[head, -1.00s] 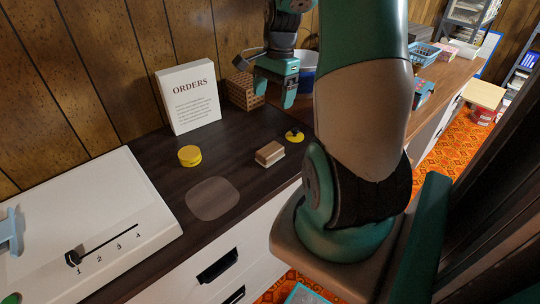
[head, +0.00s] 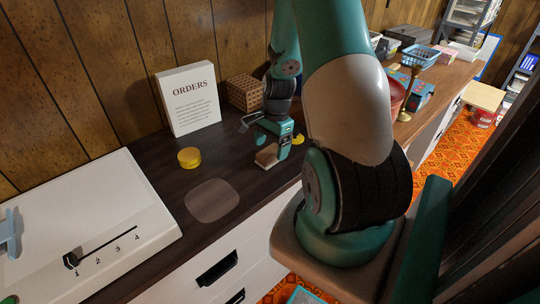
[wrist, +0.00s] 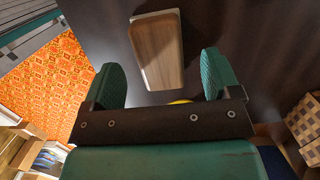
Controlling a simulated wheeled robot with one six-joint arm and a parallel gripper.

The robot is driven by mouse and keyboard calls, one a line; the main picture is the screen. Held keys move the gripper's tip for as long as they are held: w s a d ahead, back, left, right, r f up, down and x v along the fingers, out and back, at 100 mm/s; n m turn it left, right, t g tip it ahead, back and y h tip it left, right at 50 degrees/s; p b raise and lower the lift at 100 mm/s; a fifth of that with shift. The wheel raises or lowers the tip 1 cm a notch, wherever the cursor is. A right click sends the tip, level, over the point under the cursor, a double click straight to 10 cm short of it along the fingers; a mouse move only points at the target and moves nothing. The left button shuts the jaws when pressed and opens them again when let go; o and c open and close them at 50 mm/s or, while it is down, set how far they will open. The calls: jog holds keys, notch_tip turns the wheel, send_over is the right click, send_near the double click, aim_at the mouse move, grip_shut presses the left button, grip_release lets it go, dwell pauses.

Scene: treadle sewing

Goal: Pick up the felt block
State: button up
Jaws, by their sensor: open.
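The felt block (head: 265,158), a small block with a wood-like brown top and a paler base, lies on the dark counter. In the head view my gripper (head: 273,150) is low over it and hides part of it. In the wrist view the block (wrist: 157,50) lies ahead, between the lines of the two green fingers. My gripper (wrist: 160,78) is open, with a finger on each side and nothing held. I cannot tell the exact height of the fingertips above the counter.
A yellow round tin (head: 189,157) and a white ORDERS sign (head: 188,98) stand left of the block. A yellow item (head: 298,138) lies just behind my gripper. A woven box (head: 245,95) is at the back. The counter's front edge is close to the block.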

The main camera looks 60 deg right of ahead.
aim_at(270, 151)
jog(key=shift+a+f, duration=0.2)
jog(key=shift+f, duration=1.05)
jog(key=c, duration=1)
jog(key=shift+r, duration=0.15)
jog(key=shift+c, duration=0.2)
notch_tip(270, 151, up, 20)
jog(key=p, duration=0.1)
jog(key=o, duration=0.4)
jog(key=c, duration=0.3)
